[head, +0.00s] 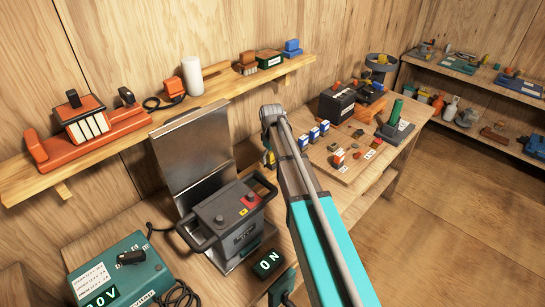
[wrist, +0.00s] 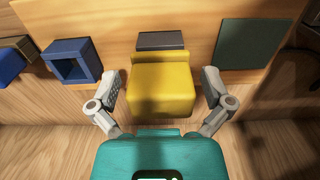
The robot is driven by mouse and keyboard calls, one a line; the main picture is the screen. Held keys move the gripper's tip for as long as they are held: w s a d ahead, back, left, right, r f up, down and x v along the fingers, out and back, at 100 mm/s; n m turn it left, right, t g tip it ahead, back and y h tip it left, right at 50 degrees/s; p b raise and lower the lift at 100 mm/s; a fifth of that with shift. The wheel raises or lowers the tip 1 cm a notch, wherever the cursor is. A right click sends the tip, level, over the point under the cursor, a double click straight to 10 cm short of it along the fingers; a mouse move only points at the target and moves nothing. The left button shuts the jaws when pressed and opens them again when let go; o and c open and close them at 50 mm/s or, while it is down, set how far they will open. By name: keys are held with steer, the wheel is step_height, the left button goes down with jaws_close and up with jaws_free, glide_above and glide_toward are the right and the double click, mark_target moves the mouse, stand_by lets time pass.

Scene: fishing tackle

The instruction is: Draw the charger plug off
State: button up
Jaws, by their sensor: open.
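A yellow block (wrist: 160,88), which looks like the charger plug, sits in the middle of the wrist view in front of a wooden board. A dark plate (wrist: 160,40) shows just beyond its far edge. My gripper (wrist: 160,93) is open, with one finger on each side of the block and a visible gap on both sides. Whether the block is seated in a socket is hidden. In the head view my arm covers most of the gripper, and the block cannot be made out surely there.
In the wrist view, a hollow blue square (wrist: 72,62) stands left of the block and a dark green panel (wrist: 245,44) right. In the head view, a grey battery unit (head: 232,218), a teal charger box (head: 122,270) and a dark ON block (head: 268,263) stand left of my arm.

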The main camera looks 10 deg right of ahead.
steer(key=shift+f, duration=0.35)
steer(key=c, duration=1.1)
steer(key=shift+r+p, duration=2.35)
steer(key=shift+r, duration=0.15)
steer(key=shift+c, duration=0.2)
steer(key=shift+s, duration=0.1)
